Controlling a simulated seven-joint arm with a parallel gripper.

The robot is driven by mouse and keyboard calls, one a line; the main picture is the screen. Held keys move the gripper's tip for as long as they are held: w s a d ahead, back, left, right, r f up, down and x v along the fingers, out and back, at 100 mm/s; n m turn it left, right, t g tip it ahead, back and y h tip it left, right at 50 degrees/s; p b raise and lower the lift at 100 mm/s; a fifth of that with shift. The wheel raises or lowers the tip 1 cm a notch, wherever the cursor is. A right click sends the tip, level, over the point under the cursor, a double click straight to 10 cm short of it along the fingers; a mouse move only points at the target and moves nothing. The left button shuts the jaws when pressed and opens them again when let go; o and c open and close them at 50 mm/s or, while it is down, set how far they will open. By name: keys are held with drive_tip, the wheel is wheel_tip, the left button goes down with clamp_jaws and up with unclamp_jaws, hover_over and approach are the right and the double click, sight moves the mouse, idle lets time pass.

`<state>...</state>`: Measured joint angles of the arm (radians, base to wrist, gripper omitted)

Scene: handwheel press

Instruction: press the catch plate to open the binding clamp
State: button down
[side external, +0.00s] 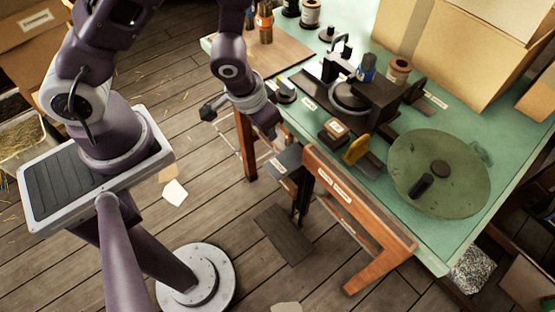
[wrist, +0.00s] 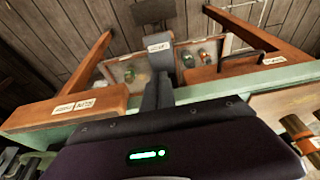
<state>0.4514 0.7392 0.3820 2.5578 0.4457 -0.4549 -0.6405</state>
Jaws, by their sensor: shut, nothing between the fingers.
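A dark plate with a white label (side external: 285,162), which looks like the catch plate, stands on a dark post beside the table's wooden front. It also shows in the wrist view (wrist: 160,56), just beyond the fingers. My gripper (side external: 267,131) is shut and empty, pointing down by the table edge, above and slightly left of the plate in the side view. A gap seems to show between them. In the wrist view my gripper's grey fingers (wrist: 157,92) are together and overlap the plate's lower part. I cannot tell for sure which part is the binding clamp.
The green-topped table (side external: 443,240) carries a large green handwheel disc (side external: 440,173), a dark press mechanism (side external: 362,100), a yellow piece (side external: 356,149) and small blocks. Cardboard boxes (side external: 480,45) stand at the back. A wooden leg (side external: 246,147) stands left of the plate. The floor below is mostly open.

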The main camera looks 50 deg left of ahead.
sight(280, 166)
drive_tip(key=shift+s+f, duration=0.2)
drive_tip(key=shift+f, duration=0.35)
drive_tip(key=x, duration=0.8)
drive_tip(key=s+x, duration=0.1)
drive_tip(key=x, duration=0.4)
drive_tip(key=shift+f, duration=0.6)
drive_tip(key=shift+f, duration=0.1)
